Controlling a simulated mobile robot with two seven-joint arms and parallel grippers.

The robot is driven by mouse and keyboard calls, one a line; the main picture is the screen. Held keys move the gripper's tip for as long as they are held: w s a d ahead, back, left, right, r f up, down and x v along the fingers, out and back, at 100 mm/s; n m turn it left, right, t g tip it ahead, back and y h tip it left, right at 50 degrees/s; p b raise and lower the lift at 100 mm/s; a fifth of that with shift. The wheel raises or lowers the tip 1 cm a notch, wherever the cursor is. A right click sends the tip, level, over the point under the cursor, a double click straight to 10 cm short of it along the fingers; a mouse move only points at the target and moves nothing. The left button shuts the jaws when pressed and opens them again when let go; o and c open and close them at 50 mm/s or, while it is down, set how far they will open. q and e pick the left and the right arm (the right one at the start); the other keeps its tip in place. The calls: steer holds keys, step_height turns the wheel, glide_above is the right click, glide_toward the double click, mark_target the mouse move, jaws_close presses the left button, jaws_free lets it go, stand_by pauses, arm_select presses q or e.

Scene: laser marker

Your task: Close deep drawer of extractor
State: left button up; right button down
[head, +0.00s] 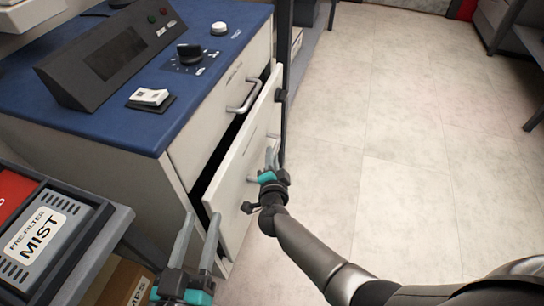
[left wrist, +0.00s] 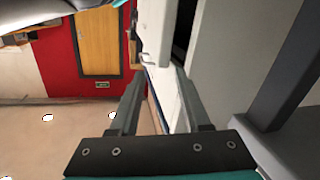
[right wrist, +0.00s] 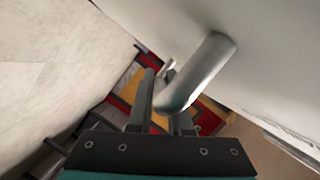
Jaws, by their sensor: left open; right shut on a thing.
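The extractor (head: 150,60) is a pale cabinet with a blue top, at the left of the head view. Its deep drawer (head: 235,185) stands partly out, with a dark gap behind its pale front. My right gripper (head: 271,160) is at the drawer front and shut on the drawer handle. My left gripper (head: 200,230) is open and empty, near the left end of the drawer front. Its spread fingers (left wrist: 158,85) also show in the left wrist view, with pale panels beyond.
A second handle (head: 243,97) is on the panel above the drawer. A shelf (head: 110,225) with a pre-filter mist box (head: 40,240) stands at lower left, close to my left gripper. The tiled floor (head: 400,130) to the right is clear.

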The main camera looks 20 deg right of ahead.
mark_target(257, 156)
stand_by(0.3)
steer(key=w+a, duration=0.2)
steer(key=a, duration=0.1)
steer(key=shift+w+a, duration=0.15)
steer(key=shift+a, duration=0.15)
steer(key=c, duration=0.8)
jaws_free()
steer(key=shift+w, duration=0.1)
steer(key=shift+c, duration=0.2)
